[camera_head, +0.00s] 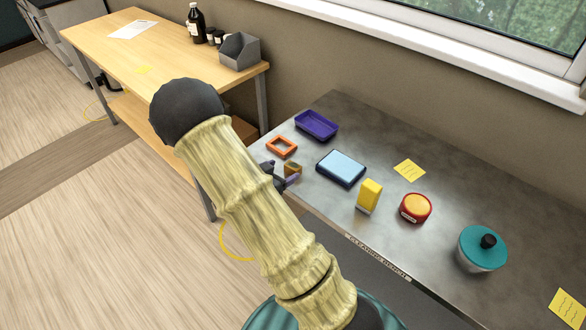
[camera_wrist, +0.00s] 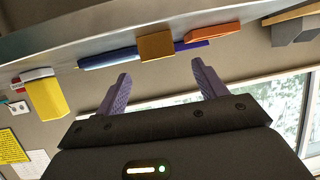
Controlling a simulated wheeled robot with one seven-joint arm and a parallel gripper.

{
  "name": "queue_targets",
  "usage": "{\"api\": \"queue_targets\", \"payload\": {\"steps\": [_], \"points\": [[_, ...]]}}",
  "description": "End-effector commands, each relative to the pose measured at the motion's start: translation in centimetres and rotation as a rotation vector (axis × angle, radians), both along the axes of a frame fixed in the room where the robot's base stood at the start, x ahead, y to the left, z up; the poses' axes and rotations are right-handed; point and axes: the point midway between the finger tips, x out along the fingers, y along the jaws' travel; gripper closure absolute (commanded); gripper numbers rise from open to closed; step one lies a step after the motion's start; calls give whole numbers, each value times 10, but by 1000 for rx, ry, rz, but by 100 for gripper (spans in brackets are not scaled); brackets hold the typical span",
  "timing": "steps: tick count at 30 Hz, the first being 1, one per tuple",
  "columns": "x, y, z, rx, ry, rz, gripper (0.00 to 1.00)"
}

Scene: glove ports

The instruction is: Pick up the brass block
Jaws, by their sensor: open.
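The brass block (camera_head: 292,168) is a small golden-brown block near the front edge of the grey metal table, partly hidden by my gripper in the head view. My gripper (camera_head: 283,170) is at that edge, its purple fingers apart and close to the block. In the wrist view, which looks tilted over, the brass block (camera_wrist: 156,46) shows just beyond the tips of my open gripper (camera_wrist: 161,68), sideways between the two fingers. Nothing is between the fingers themselves.
On the grey table (camera_head: 440,190), an orange frame (camera_head: 282,147), a purple tray (camera_head: 316,125) and a light-blue box (camera_head: 341,168) surround the block. A yellow block (camera_head: 369,196), a red-orange round tin (camera_head: 415,208) and a teal-lidded pot (camera_head: 482,249) stand farther right. A wooden bench (camera_head: 110,40) stands behind left.

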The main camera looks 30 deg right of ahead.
Motion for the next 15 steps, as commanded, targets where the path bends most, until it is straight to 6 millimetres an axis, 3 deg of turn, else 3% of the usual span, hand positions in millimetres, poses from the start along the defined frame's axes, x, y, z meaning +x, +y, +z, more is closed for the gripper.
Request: {"api": "queue_targets", "payload": {"steps": [8, 15], "points": [[1, -3, -1, -1, 1, -1, 29], [12, -30, -15, -1, 3, -2, 29]]}}
